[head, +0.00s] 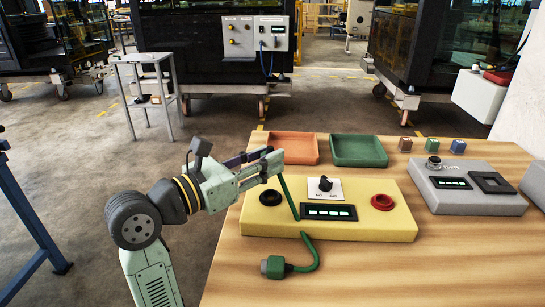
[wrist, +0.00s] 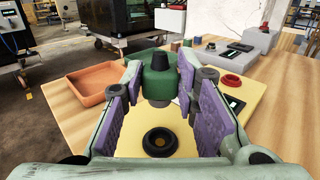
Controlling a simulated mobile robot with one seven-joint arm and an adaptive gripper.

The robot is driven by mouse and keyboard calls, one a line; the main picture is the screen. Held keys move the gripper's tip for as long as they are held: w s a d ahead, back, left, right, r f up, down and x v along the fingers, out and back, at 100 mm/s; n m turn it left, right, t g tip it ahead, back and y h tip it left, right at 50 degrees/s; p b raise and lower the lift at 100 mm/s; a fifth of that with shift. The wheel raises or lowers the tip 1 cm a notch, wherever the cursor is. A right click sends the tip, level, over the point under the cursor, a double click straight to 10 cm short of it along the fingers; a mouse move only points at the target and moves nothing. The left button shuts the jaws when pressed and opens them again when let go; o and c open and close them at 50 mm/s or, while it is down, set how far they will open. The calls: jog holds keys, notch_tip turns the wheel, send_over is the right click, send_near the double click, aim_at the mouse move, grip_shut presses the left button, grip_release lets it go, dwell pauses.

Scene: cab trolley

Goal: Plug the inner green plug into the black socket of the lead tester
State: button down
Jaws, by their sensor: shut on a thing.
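The lead tester (head: 345,228) is a yellow box on the wooden table, with a black socket (head: 270,198) at its left and a red socket (head: 382,202) at its right. My gripper (head: 273,162) is above the tester's left part, shut on a green plug (wrist: 159,80) between its purple pads. In the wrist view the plug looks upright and apart from the black socket (wrist: 160,142), which shows below it in the picture. In the head view the fingers mostly hide the held plug. A green lead (head: 288,198) runs down to another green-grey plug (head: 274,267) lying on the table.
An orange tray (head: 296,148) and a green tray (head: 358,151) stand behind the tester. A grey device (head: 465,190) and small coloured blocks (head: 430,145) are to the right. The tester's top carries a knob (head: 325,184) and a display (head: 328,211). The front table is mostly clear.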

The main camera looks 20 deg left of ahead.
jog(key=b, duration=0.3)
send_over(264, 202)
jog(key=shift+w+a+f, duration=0.1)
jog(key=shift+w+f, duration=0.05)
jog(key=shift+f, duration=1.05)
jog(key=shift+w+a+f, duration=0.1)
jog(key=shift+w+f, duration=0.05)
jog(key=shift+f, duration=1)
jog(key=shift+b, duration=0.45)
jog(key=shift+f+b, duration=1)
jog(key=shift+b, duration=0.05)
dwell(0.4)
jog(key=c, duration=1.2)
grip_release()
jog(key=v, duration=1.2)
jog(key=shift+r, duration=0.1)
jog(key=shift+s, duration=0.1)
